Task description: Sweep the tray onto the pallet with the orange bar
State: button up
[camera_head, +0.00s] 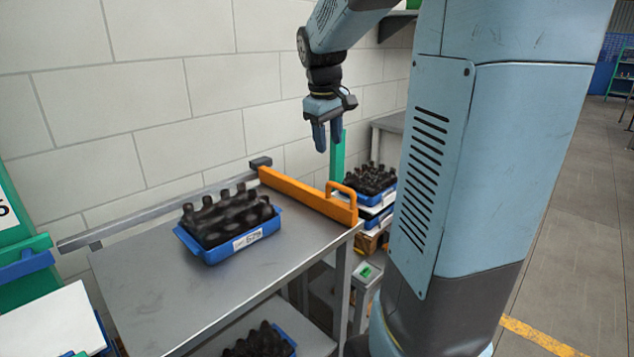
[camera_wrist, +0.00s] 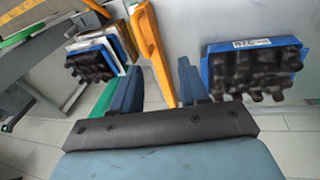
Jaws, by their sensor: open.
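A blue tray (camera_head: 212,256) filled with dark bottles (camera_head: 226,218) sits on the grey table, with a white label on its front. In the wrist view the tray (camera_wrist: 206,62) is at the right. The orange bar (camera_head: 300,194) lies along the table's right edge, with a loop handle (camera_head: 342,190) at its near end. In the wrist view the bar (camera_wrist: 150,45) stretches up between my fingers. My gripper (camera_head: 328,145) is open and empty, above the bar and apart from it; it also shows in the wrist view (camera_wrist: 160,85).
A stack of blue trays (camera_head: 378,208) with dark bottles stands beyond the table's right edge. A rail (camera_head: 150,212) runs along the table's back by the wall. The table top (camera_head: 170,290) is bare around the tray. Another tray (camera_head: 290,340) sits on the lower shelf.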

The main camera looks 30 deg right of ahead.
jog(key=g, duration=0.1)
send_near(339, 186)
jog(key=shift+n, duration=0.4)
jog(key=f, duration=0.2)
jog(key=d+f, duration=0.1)
jog(key=f, duration=0.5)
jog(key=shift+w+d+f, duration=0.1)
jog(key=shift+w+d, duration=0.25)
jog(key=shift+w, duration=0.05)
grip_shut()
